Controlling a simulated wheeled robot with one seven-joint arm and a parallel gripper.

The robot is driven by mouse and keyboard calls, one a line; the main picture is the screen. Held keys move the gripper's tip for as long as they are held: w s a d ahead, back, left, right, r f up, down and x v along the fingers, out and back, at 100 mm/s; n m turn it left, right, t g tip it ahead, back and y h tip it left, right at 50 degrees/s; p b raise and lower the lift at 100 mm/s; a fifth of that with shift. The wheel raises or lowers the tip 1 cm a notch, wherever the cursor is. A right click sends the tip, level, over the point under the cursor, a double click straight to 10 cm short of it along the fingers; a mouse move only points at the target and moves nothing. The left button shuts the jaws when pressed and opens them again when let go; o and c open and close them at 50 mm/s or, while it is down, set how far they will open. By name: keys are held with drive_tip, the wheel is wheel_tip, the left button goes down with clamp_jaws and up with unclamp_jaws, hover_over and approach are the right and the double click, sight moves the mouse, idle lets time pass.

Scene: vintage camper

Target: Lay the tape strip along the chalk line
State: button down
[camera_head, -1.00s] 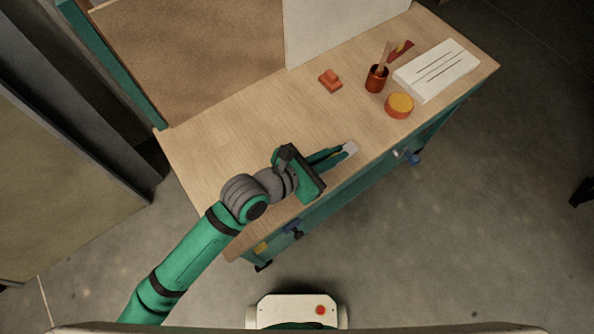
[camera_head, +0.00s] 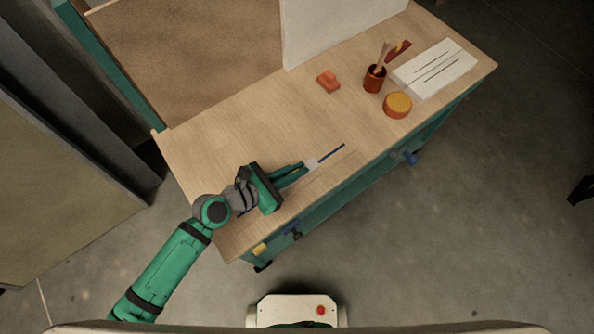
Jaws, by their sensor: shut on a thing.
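A narrow dark blue strip (camera_head: 332,153), which looks like the tape strip, lies on the wooden counter (camera_head: 215,130), slanting up to the right. My gripper (camera_head: 307,166) is over the strip's line, shut on a small pale grey piece (camera_head: 312,164) at its fingertips. The strip shows just beyond this piece; I cannot tell whether they are joined. A bit of dark blue also shows by my wrist (camera_head: 240,213), and my arm hides what lies between. A faint pale line (camera_head: 335,163), possibly chalk, runs nearly parallel on the front side of the strip.
An orange block (camera_head: 328,81), a dark red cup with sticks (camera_head: 374,79), a round orange tin (camera_head: 397,104) and a white lined pad (camera_head: 435,69) stand toward the right. A white panel (camera_head: 335,25) rises behind. The counter's middle is clear.

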drive_tip(key=shift+f, duration=0.5)
drive_tip(key=shift+a+f, duration=0.15)
drive_tip(key=shift+f, duration=0.05)
drive_tip(key=c, duration=1.9)
unclamp_jaws()
drive_tip(key=shift+s+r, duration=0.1)
drive_tip(key=v, duration=1.1)
drive_tip(key=shift+s+a, duration=0.25)
drive_tip(key=shift+a, duration=0.05)
